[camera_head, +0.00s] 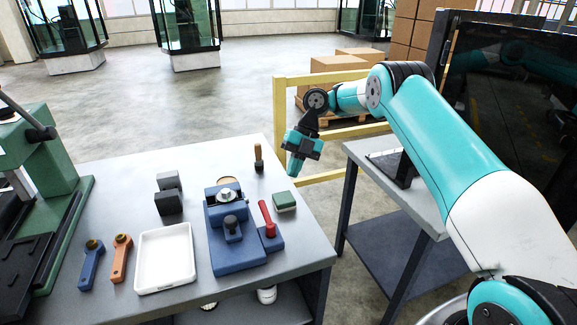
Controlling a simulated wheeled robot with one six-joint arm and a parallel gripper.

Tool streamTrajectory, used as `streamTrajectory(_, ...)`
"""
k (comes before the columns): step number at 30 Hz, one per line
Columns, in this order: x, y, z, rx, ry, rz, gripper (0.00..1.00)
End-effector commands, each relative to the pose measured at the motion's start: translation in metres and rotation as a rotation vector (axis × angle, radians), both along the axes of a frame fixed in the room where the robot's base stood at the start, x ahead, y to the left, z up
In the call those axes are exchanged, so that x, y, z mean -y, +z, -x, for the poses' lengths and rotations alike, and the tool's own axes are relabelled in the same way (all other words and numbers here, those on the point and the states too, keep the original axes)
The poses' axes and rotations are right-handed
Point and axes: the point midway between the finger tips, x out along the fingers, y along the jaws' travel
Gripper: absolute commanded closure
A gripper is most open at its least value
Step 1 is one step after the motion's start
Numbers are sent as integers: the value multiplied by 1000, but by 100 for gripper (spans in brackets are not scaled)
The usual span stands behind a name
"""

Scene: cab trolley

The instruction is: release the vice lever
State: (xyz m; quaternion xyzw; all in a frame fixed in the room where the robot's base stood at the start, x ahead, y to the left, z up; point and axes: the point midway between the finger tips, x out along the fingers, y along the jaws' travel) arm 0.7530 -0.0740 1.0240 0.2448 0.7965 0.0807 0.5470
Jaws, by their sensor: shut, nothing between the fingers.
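A blue vice (232,258) stands on the grey workbench near its right end. It carries a round silver part and a dark knob on top. Its red lever (266,215) is on the right side, leaning up and slightly to the left from a blue block. My gripper (295,171) hangs beyond the bench's right edge, above and to the right of the lever in the picture. It is pointing down, shut and empty, and touches nothing.
The workbench (310,252) also bears a white tray (165,262), blue and orange tools, dark blocks (168,202), a green-topped block (284,201) and a wooden-handled brush (258,158). A green machine (50,165) stands at left. A yellow rail (281,110) and second table (362,163) are near my arm.

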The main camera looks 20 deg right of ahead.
Motion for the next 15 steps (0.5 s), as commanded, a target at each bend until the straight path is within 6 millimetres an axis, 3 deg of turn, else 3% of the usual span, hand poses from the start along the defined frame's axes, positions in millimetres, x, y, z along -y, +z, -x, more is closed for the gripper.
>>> streamTrajectory(1,4,13,0,-2,-2,-1,100)
streamTrajectory(3,9,19,-1,-1,-3,0,100)
streamTrajectory(15,23,27,-3,0,-10,-1,100)
